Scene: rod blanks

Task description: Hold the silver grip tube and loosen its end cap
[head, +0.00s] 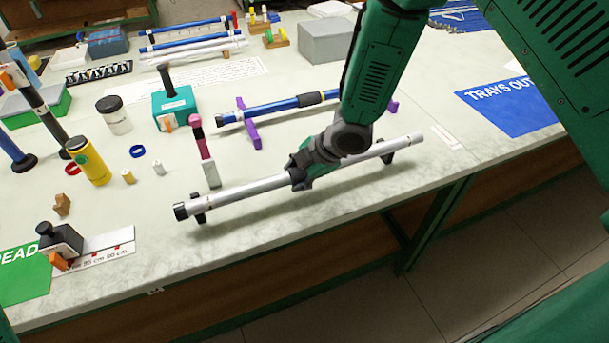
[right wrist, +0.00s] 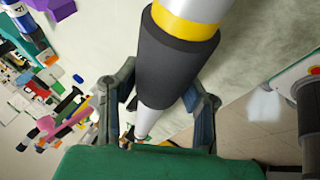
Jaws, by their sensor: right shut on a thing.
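The silver grip tube (head: 250,188) lies lengthwise near the table's front edge, over two small dark supports (head: 201,217). Its black end cap (head: 180,211) is on the left end. My right gripper (head: 303,170) is shut on the tube near its middle. In the right wrist view the gripper's fingers (right wrist: 160,110) stand on both sides of the tube, which shows a black grip sleeve (right wrist: 177,55) and a yellow band. The finger contact is partly hidden behind the sleeve. My left gripper is not in view.
A blue rod (head: 275,107) on purple supports (head: 249,124) lies behind the tube. A blue tray mat (head: 510,107) lies at right. The table's front edge is close.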

